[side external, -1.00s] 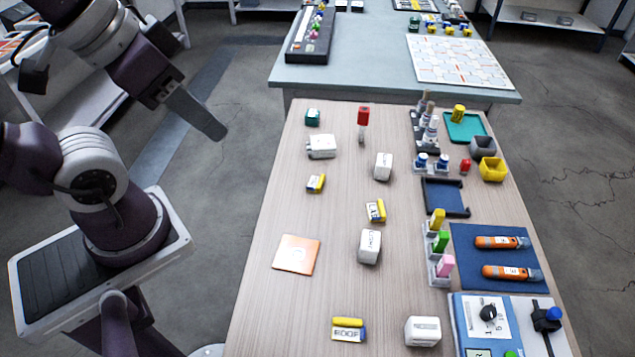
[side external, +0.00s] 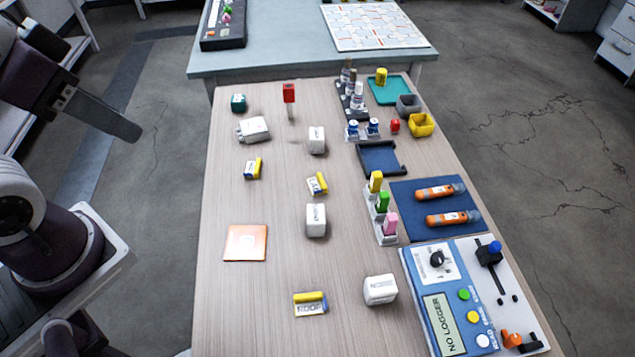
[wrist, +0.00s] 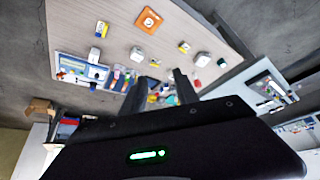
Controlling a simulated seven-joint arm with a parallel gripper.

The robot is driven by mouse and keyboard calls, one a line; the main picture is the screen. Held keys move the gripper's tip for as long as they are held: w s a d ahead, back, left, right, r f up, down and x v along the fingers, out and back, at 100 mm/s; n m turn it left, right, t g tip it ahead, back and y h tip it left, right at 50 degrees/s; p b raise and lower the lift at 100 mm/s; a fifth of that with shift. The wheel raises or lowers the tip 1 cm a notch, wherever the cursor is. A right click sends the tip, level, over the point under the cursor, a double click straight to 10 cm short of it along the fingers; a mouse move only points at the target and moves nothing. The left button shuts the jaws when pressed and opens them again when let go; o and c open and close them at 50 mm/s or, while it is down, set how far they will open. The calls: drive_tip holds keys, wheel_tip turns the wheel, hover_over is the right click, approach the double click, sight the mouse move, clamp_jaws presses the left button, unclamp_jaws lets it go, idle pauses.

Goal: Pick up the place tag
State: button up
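Three small white tags with yellow parts lie on the wooden table; I cannot tell which one the task means. One at the front reads ROOF (side external: 310,304). One in the middle has dark lettering, too small to read surely (side external: 317,184). One lies at the back left (side external: 253,168). The ROOF tag also shows in the wrist view (wrist: 102,29), as does the back-left tag (wrist: 184,47). My gripper (wrist: 160,82) is open and empty, its two dark fingers apart. In the side view it hangs left of the table, away from all tags.
White boxes (side external: 316,220) (side external: 380,289) stand among the tags. An orange card (side external: 246,242) lies at the left. A logger panel (side external: 445,320), a blue mat (side external: 400,225) with orange cylinders and a holder of coloured pieces (side external: 381,232) fill the right. The left front is bare.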

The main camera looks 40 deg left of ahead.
drive_tip(key=o, duration=0.9)
